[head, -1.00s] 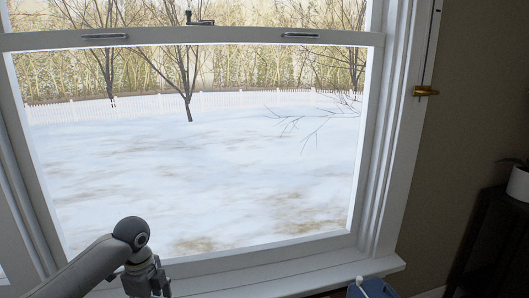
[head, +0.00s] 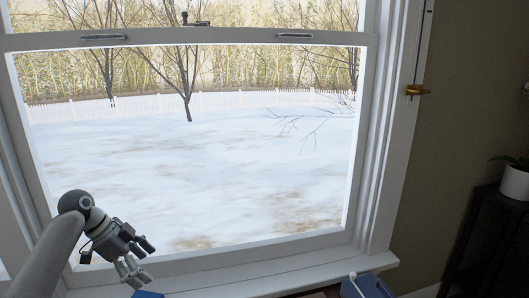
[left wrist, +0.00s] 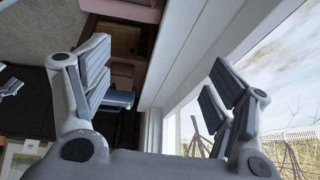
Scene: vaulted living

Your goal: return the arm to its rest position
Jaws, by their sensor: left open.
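My left arm comes in from the lower left of the head view. Its left gripper (head: 143,260) is in front of the lower part of the window, just above the sill. The gripper is open and empty, with its fingers pointing to the lower right. In the left wrist view the two fingers (left wrist: 160,100) stand wide apart with nothing between them.
The window frame (head: 366,150) and sill (head: 270,283) are close to my left gripper. A blue object (head: 368,287) sits at the bottom edge, below the sill. A dark stand (head: 487,215) with a potted plant (head: 515,180) is at the right. Snow lies outside.

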